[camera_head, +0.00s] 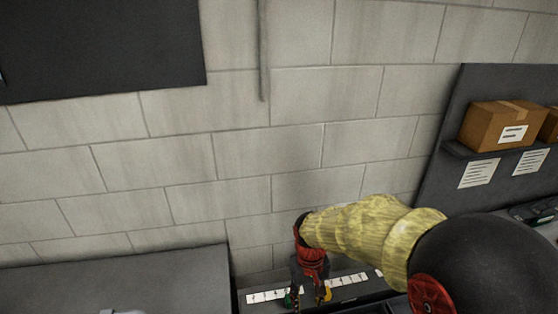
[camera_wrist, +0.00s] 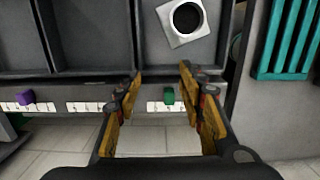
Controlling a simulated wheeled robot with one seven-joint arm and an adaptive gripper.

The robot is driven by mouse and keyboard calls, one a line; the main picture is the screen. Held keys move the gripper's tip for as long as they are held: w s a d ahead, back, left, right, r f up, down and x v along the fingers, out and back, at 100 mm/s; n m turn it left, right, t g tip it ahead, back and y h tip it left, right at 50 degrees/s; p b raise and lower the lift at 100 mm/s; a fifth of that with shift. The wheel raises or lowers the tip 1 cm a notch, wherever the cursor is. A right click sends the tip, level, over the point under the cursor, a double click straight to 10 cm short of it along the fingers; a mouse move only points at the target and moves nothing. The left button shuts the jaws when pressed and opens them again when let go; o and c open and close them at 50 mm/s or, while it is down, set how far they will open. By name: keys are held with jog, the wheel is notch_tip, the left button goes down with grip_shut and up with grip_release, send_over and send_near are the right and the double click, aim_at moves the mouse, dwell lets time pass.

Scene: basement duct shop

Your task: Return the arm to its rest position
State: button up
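My arm reaches from the lower right in the head view, with a yellow sleeve and a dark round joint. My gripper (camera_head: 308,297) points down at its end, in front of a shelf edge with white labels. In the wrist view my gripper (camera_wrist: 158,88) has its two fingers well apart, with nothing between them. Beyond the fingertips is a dark bin rack (camera_wrist: 95,82) with a strip of labels along its front edge. A small green block (camera_wrist: 168,95) is on that label strip, seen between the fingers; I cannot tell its distance from them.
A purple block (camera_wrist: 26,97) is on the strip at left. A white square piece with a round hole (camera_wrist: 184,20) lies in a compartment. A teal slatted piece (camera_wrist: 288,40) is at right. In the head view, a cardboard box (camera_head: 497,125) sits on a wall shelf; grey block wall stands behind.

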jog(key=s+d+r+m+t+b, duration=0.1)
jog(key=s+d+r+t+b, duration=0.2)
jog(key=s+d+r, duration=0.2)
jog(key=s+d+r+m+t+b, duration=0.1)
jog(key=s+d+r+t+b, duration=0.2)
jog(key=s+d+r, duration=0.3)
jog(key=s+r+b, duration=0.1)
jog(key=s+r, duration=0.1)
jog(key=s, duration=0.2)
jog(key=shift+s+r+m, duration=0.2)
jog(key=shift+s+m, duration=0.1)
jog(key=shift+s, duration=0.1)
dwell(2.3)
